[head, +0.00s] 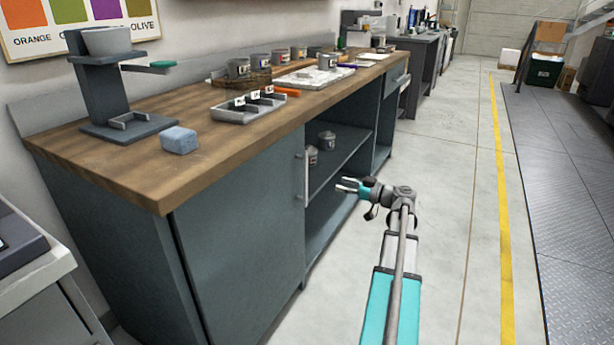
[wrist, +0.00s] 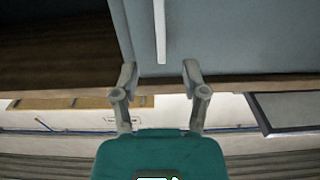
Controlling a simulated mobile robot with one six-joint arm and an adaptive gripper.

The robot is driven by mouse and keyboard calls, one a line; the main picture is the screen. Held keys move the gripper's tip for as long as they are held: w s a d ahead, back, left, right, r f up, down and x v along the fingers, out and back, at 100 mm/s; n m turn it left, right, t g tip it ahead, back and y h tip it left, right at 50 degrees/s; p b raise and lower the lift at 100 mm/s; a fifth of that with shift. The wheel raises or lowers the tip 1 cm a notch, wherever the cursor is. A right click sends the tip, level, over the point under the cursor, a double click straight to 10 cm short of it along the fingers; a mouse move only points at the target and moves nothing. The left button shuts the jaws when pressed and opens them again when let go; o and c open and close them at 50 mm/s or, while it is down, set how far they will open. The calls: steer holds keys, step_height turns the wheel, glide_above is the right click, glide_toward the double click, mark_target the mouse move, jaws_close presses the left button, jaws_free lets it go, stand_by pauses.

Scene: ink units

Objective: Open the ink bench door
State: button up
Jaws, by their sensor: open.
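The ink bench (head: 165,165) has a wooden top and blue-grey sides. Its door (head: 245,235) is the flat front panel at the left and looks closed. A thin vertical handle (head: 303,178) sits by the door's right edge. My gripper (head: 345,186) is open and empty in front of the bench, to the right of the handle, its fingers pointing left. In the wrist view, the pale handle bar (wrist: 160,32) lies ahead of my open gripper (wrist: 159,76), lined up with the gap between the fingers. It does not appear to be between them. The door panel (wrist: 235,35) fills the upper right.
An open compartment with a shelf (head: 340,160) holding ink cans (head: 326,140) lies right of the door. On top are a grey stand (head: 98,95), a blue block (head: 179,140) and a tray (head: 245,108). Clear floor (head: 445,200) lies to the right.

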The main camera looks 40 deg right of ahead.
mark_target(307, 175)
steer(key=shift+w, duration=0.15)
steer(key=x, duration=1.3)
steer(key=shift+w+a, duration=0.15)
steer(key=shift+w, duration=0.1)
steer(key=shift+c, duration=0.3)
jaws_close()
steer(key=shift+a, duration=0.1)
